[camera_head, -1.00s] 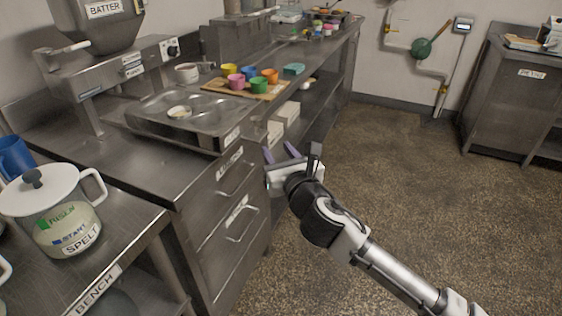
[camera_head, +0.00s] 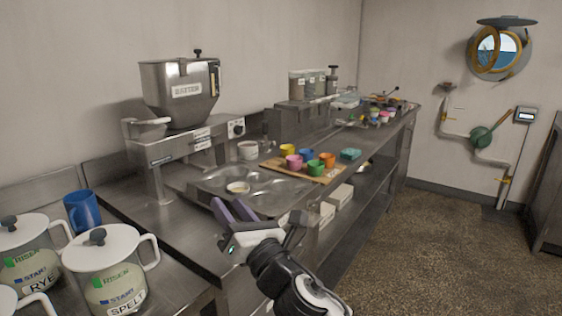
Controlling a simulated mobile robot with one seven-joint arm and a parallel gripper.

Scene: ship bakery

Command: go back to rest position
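My gripper (camera_head: 232,211) is in the lower middle of the head view. Its two purple fingers stand apart and point up and to the left, with nothing visible between them. In the picture the fingers overlap the near edge of a metal muffin tray (camera_head: 205,182) on the steel counter. I cannot tell exactly how far they are from the tray. My dark and white arm runs from the gripper down to the bottom edge.
A batter hopper (camera_head: 180,92) stands behind the tray. Colored cups sit on a wooden board (camera_head: 275,163) to its right. Lidded jars, including one marked SPELT (camera_head: 113,272), and a blue mug (camera_head: 82,212) are at left. Open floor (camera_head: 425,240) lies at right.

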